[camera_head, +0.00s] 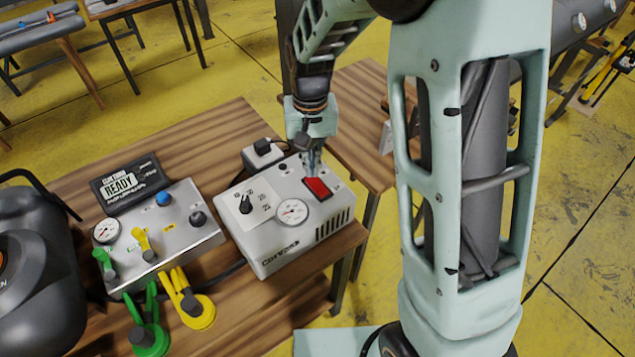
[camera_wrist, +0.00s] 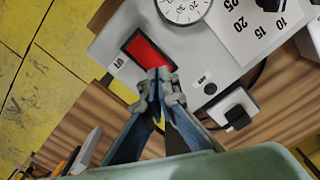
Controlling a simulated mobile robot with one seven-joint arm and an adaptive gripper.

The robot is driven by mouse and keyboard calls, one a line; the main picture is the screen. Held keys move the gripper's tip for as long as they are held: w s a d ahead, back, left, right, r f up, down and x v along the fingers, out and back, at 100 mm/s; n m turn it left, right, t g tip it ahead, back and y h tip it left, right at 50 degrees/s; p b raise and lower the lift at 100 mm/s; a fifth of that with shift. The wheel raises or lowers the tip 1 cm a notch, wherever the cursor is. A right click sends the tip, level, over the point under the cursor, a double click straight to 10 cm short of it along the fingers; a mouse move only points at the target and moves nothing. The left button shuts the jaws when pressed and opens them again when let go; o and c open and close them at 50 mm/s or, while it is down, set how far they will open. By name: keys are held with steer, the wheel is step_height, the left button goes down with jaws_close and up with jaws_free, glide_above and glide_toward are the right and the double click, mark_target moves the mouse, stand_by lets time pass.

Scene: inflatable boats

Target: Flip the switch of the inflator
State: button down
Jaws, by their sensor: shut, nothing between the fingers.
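The inflator (camera_head: 290,218) is a light grey box on the wooden table, with a round gauge (camera_head: 293,211) and a black dial (camera_head: 246,205) on its top. Its switch is a red rocker (camera_head: 318,187) in a dark frame near the back right of the top face. My gripper (camera_head: 311,168) points down at the switch's far edge, fingers shut and empty. In the wrist view the red switch (camera_wrist: 148,53) lies just beyond the closed fingertips (camera_wrist: 157,75), which overlap its lower edge. I cannot tell whether they touch it.
A control box (camera_head: 165,228) with a READY display (camera_head: 128,183), levers and knobs stands left of the inflator. Green (camera_head: 148,335) and yellow (camera_head: 196,308) hose fittings lie in front of it. A black plug (camera_head: 263,150) sits behind the inflator. Yellow floor shows beyond the tables.

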steer(key=shift+f+b, duration=0.8)
steer(key=shift+f, duration=0.4)
steer(key=shift+r, duration=0.1)
stand_by(0.4)
steer(key=shift+r+p, duration=2.6)
steer(key=shift+r, duration=0.85)
